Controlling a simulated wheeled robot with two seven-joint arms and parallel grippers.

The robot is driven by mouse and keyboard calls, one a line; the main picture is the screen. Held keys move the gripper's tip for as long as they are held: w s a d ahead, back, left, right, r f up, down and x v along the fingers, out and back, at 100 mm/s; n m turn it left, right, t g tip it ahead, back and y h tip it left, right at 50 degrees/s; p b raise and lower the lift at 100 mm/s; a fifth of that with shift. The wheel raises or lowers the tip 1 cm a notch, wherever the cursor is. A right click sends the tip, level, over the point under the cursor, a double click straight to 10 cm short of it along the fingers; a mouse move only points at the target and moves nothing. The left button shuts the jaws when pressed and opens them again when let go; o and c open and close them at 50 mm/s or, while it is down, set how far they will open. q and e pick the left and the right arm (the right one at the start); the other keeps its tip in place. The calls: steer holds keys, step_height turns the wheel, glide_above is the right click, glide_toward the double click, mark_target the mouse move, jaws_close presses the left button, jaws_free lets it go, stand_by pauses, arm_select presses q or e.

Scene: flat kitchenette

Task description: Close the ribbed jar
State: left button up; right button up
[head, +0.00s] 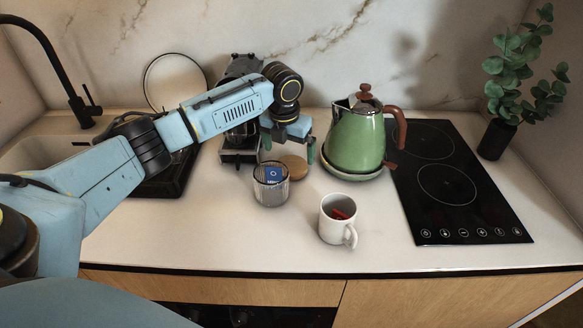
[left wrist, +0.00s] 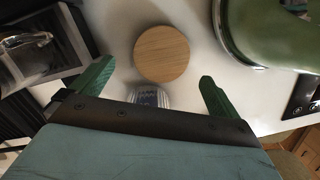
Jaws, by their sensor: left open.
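The ribbed jar (head: 270,190) is clear glass and stands open and upright on the counter, with a blue packet (head: 273,177) inside. Its round wooden lid (head: 294,165) lies flat on the counter just behind and right of it. My left gripper (head: 289,149) is open and empty above the lid. In the left wrist view the lid (left wrist: 161,54) lies ahead, between the lines of the two green fingers. There the jar (left wrist: 149,96) shows only in part, behind the gripper body. My right gripper is in neither view.
A green kettle (head: 355,140) stands on its base close to the right of the lid. A white mug (head: 338,219) with something red in it is at front right. A coffee machine (head: 238,140) stands behind left. A black hob (head: 452,185) lies at right. The front left counter is clear.

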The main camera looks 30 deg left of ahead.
mark_target(291, 165)
arm_select(q)
steer(key=f, duration=0.2)
steer(key=w+f, duration=0.1)
steer(key=f, duration=0.2)
steer(key=c, duration=1)
steer(key=shift+o, duration=0.2)
step_height(291, 165, up, 10)
